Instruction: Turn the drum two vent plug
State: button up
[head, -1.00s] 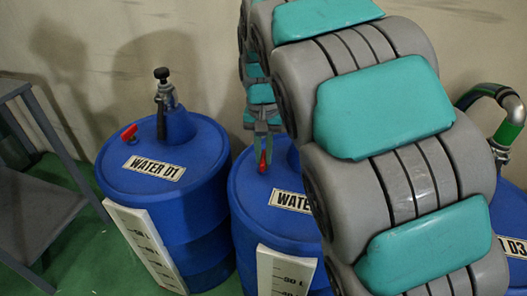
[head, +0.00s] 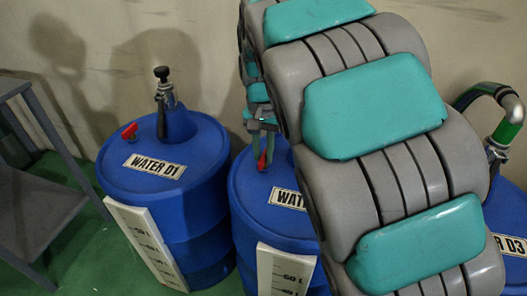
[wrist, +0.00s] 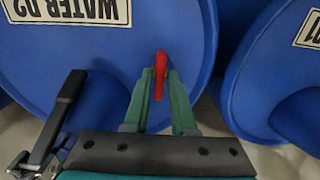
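The drum two vent plug is a small red lever (wrist: 160,76) on top of the blue drum labelled WATER D2 (wrist: 60,50). In the wrist view my gripper (wrist: 160,84) has its two green fingers on either side of the plug, and they appear shut on it. In the head view my gripper (head: 263,150) comes down from above onto the red plug (head: 262,163), near the left of the lid of drum two (head: 245,190). My arm hides the right part of that drum and some of its label.
Drum WATER D1 (head: 200,165) stands close on the left with its own red plug (head: 129,131) and a black-topped fitting (head: 163,90). Drum D3 (head: 510,215) with a hose (head: 480,92) is at right. A black lever (wrist: 62,115) lies left of my fingers in the wrist view.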

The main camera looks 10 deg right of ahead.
aim_at(264, 156)
jog(key=shift+o, duration=1.4)
jog(key=shift+r, duration=0.1)
notch_tip(264, 156, up, 8)
jog(key=shift+f, duration=0.2)
jog(key=shift+s+d, duration=0.1)
jog(key=shift+n+g, duration=0.4)
jog(key=shift+n, duration=0.2)
jog(key=s+d+f, duration=0.1)
jog(key=s+d, duration=0.1)
jog(key=s, duration=0.2)
jog(key=s+d+f, duration=0.1)
jog(key=s+d, duration=0.1)
jog(key=s, duration=0.2)
jog(key=s+d+f, duration=0.2)
jog(key=s, duration=0.2)
jog(key=shift+s+d, duration=0.4)
jog(key=s+d+f+n, duration=0.1)
jog(key=s+f, duration=0.3)
jog(key=s, duration=0.4)
jog(key=s+d+f+n+g, duration=0.1)
jog(key=s+f, duration=0.3)
jog(key=s, duration=0.4)
jog(key=shift+s+d+f+n, duration=0.35)
jog(key=shift+s+f+n, duration=0.05)
jog(key=shift+n, duration=0.3)
